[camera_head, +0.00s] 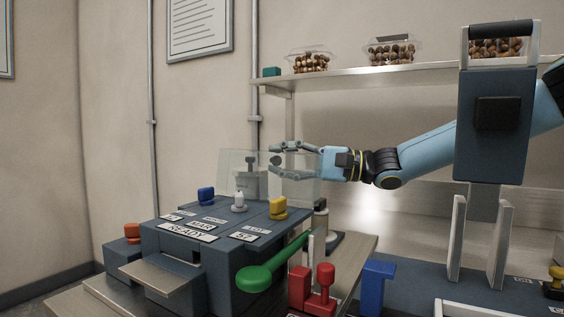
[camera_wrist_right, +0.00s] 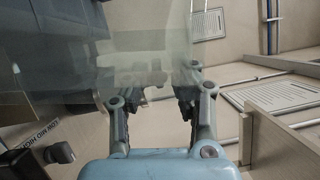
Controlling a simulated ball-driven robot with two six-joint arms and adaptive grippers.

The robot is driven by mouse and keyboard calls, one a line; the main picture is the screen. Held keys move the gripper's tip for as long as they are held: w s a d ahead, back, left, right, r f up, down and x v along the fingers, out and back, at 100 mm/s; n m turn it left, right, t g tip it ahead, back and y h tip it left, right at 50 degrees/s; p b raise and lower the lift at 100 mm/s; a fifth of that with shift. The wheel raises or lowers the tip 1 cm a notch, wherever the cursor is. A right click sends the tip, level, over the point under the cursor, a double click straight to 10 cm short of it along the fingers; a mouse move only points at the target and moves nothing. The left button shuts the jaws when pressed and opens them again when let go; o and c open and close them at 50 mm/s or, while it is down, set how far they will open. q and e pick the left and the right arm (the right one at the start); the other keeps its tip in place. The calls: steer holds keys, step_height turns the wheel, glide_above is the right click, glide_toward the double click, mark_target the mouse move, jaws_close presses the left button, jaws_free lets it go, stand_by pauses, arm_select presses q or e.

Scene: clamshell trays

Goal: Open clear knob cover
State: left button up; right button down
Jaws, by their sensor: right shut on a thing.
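The clear cover (camera_head: 232,163) is a see-through panel standing raised over the back of the dark machine (camera_head: 190,250). My right gripper (camera_head: 273,161) reaches in from the right and is shut on the cover near its upper right part. In the right wrist view the clear cover (camera_wrist_right: 150,40) stretches away from between the fingers of my right gripper (camera_wrist_right: 160,95). A white knob (camera_head: 239,202) stands on the machine top below the cover, with a blue knob (camera_head: 206,194) to its left and a yellow one (camera_head: 278,207) to its right. My left gripper is out of view.
A green lever (camera_head: 262,276) and a red part (camera_head: 314,287) stand at the machine's right front. A shelf (camera_head: 360,76) with clear trays of brown balls (camera_head: 390,50) runs above my right arm. A tall grey-blue device (camera_head: 495,125) stands at the right.

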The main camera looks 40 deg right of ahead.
mark_target(275, 154)
steer(key=shift+a+f, duration=0.1)
steer(key=shift+f, duration=0.25)
steer(key=a+r+n+p, duration=0.1)
steer(key=a+r+n+g+p, duration=0.1)
steer(key=p, duration=0.1)
steer(key=shift+s+p, duration=0.3)
steer(key=shift+s, duration=0.1)
steer(key=shift+a+h, duration=0.3)
steer(key=shift+a, duration=0.05)
steer(key=shift+f, duration=0.1)
steer(key=c, duration=1.5)
jaws_free()
steer(key=shift+c, duration=0.2)
steer(key=o, duration=0.4)
steer(key=shift+d, duration=0.25)
steer(key=shift+c, duration=0.2)
